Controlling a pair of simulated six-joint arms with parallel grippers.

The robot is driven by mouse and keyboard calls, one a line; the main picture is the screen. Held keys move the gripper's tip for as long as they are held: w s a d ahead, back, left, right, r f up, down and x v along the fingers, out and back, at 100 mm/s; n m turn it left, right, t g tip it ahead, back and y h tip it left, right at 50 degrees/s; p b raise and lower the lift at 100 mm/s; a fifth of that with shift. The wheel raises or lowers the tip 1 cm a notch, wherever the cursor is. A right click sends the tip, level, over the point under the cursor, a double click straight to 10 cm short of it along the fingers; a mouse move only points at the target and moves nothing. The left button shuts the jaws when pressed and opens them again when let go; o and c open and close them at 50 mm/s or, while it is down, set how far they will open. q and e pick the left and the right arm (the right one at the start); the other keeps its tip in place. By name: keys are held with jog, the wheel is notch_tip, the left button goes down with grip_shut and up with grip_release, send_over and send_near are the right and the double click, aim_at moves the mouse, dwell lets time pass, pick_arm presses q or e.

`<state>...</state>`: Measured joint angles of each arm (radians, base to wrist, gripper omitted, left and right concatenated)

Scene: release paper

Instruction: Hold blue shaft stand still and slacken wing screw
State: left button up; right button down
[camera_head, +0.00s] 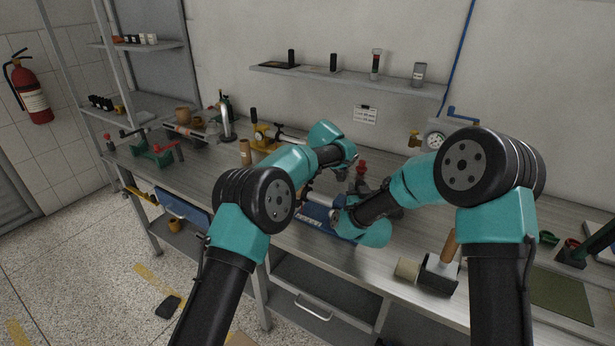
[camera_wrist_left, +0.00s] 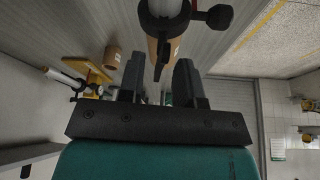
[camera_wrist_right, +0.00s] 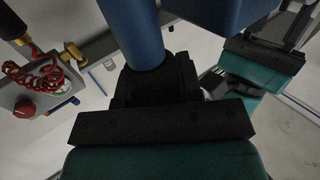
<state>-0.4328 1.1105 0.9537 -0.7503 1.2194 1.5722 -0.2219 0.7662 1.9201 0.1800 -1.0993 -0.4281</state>
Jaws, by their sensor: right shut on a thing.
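The blue shaft stand shows its flat blue base (camera_head: 318,222) on the bench in the head view, partly hidden by my right arm. Its round blue column (camera_wrist_right: 145,35) fills the space between my right gripper's (camera_wrist_right: 155,75) fingers, which are shut on it. In the left wrist view a dark collar (camera_wrist_left: 165,18) sits on a shaft. A thin black piece, apparently the wing screw (camera_wrist_left: 161,58), points down from it between the fingertips of my left gripper (camera_wrist_left: 158,75). That gripper is open, with gaps visible on both sides. A black knob (camera_wrist_left: 219,17) sticks out to the right.
A wooden-handled tool in a dark block (camera_head: 440,268) and a tan roll (camera_head: 406,269) stand at the front right.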

aim_at(318, 196)
pick_arm(q)
jog(key=v, duration=1.2)
jog(key=shift+a, duration=0.1)
pick_arm(e)
jog(key=c, duration=0.7)
grip_release()
jog(key=shift+s, duration=0.1)
